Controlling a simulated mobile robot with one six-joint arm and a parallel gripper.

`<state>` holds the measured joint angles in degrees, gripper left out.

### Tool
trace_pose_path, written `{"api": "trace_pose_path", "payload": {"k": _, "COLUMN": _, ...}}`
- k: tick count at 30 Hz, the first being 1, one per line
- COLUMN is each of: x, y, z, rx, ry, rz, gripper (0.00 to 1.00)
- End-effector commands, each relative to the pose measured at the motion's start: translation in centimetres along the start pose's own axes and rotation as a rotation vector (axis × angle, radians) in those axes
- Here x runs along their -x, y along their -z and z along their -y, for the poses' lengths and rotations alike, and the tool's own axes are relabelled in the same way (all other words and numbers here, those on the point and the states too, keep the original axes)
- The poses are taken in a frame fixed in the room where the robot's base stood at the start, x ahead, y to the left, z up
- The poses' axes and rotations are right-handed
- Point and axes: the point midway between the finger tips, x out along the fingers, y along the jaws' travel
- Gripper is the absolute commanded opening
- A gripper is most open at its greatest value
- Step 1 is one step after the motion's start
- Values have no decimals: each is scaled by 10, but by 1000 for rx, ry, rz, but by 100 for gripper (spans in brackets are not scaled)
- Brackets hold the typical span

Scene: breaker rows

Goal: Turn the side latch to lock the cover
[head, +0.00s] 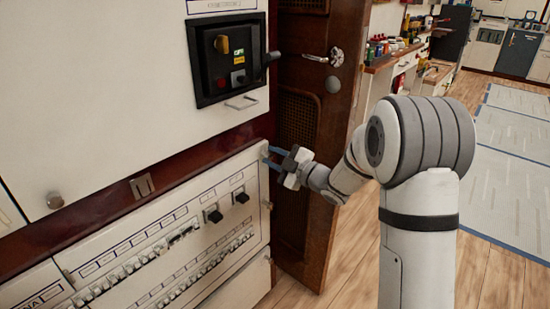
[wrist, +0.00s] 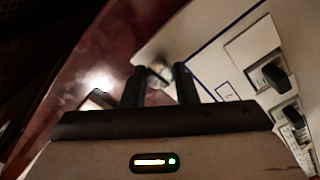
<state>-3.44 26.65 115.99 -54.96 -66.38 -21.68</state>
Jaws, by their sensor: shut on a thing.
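My gripper (head: 271,157) is at the top right corner of the lower white breaker panel (head: 247,207). In the wrist view, the two dark fingers of my gripper (wrist: 160,80) stand on either side of a small shiny metal latch (wrist: 159,73) and are shut on it. The latch is at the panel's edge, by the dark red frame. In the head view the fingers mostly hide it, and its exact angle cannot be told.
The panel carries rows of breakers and two black rotary switches (head: 213,214). Above is a white cabinet front with a black control box (head: 228,60). A brown wooden door (head: 301,135) stands close behind my gripper.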

Motion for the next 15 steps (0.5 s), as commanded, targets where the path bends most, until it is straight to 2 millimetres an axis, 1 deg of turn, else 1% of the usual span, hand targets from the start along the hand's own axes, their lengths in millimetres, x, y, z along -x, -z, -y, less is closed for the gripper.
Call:
{"api": "trace_pose_path", "payload": {"k": 1, "x": 0, "y": 0, "z": 1, "rx": -1, "ry": 2, "rz": 0, "gripper": 7}}
{"api": "trace_pose_path", "payload": {"k": 2, "x": 0, "y": 0, "z": 1, "rx": -1, "ry": 2, "rz": 0, "gripper": 5}}
{"api": "trace_pose_path", "payload": {"k": 3, "x": 4, "y": -3, "z": -1, "rx": -1, "ry": 0, "rz": 2, "gripper": 4}}
{"api": "trace_pose_path", "payload": {"k": 10, "x": 0, "y": 0, "z": 0, "rx": -25, "ry": 1, "rz": 1, "gripper": 4}}
{"api": "trace_pose_path", "payload": {"k": 15, "x": 0, "y": 0, "z": 0, "rx": -96, "ry": 2, "rz": 2, "gripper": 4}}
